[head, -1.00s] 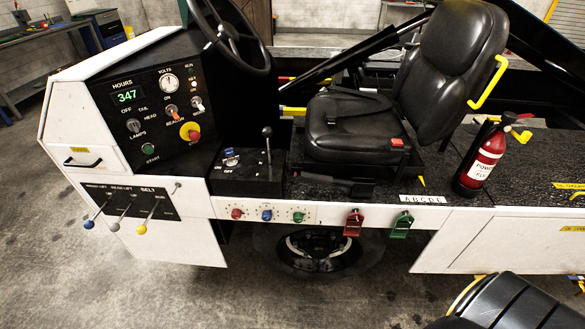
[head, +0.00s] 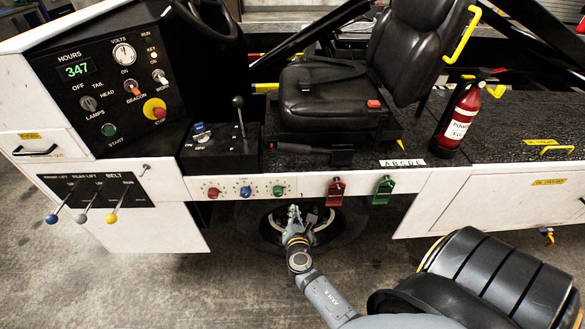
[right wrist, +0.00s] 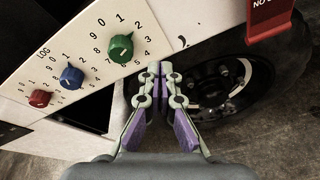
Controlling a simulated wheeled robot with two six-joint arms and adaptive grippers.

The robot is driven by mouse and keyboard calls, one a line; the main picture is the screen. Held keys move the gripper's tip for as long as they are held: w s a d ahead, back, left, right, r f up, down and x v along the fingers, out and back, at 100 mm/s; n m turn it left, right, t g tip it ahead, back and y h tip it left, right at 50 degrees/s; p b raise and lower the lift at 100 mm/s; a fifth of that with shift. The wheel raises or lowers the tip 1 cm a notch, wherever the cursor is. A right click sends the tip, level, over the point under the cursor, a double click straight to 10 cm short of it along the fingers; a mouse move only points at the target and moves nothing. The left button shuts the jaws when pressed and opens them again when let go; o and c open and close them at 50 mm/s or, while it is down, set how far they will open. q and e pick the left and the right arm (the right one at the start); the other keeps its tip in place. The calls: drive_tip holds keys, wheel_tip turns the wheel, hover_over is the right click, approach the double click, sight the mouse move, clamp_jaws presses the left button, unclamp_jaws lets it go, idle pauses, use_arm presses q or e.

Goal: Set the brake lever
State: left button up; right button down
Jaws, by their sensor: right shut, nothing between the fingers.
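A black hand lever (head: 300,148) lies nearly flat along the deck edge in front of the seat, probably the brake lever. A second upright lever with a round black knob (head: 238,102) rises from a black box (head: 215,150) left of the seat. My right gripper (head: 294,210) is below the white side panel, in front of the wheel, lower than both levers. In the right wrist view its fingertips (right wrist: 160,68) are together and empty, close to the green knob. Neither lever shows in that view. My left gripper is out of view.
The panel carries red, blue and green knobs (head: 245,191). Red (head: 336,191) and green (head: 382,190) latches hang to their right. Three small levers (head: 83,218) stick out at the left. A fire extinguisher (head: 459,122) stands behind the seat (head: 330,105).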

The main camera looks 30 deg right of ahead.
sight(311, 150)
wheel_tip(311, 150, up, 12)
drive_tip(key=w+n+t+h, duration=0.1)
drive_tip(key=n+t+h, duration=0.1)
drive_tip(key=n, duration=0.1)
drive_tip(key=shift+w+d+t, duration=0.25)
drive_tip(key=shift+d+t, duration=0.15)
drive_tip(key=shift+d, duration=0.05)
drive_tip(key=p+x, duration=0.1)
drive_tip(key=x, duration=0.9)
drive_tip(key=shift+d, duration=0.1)
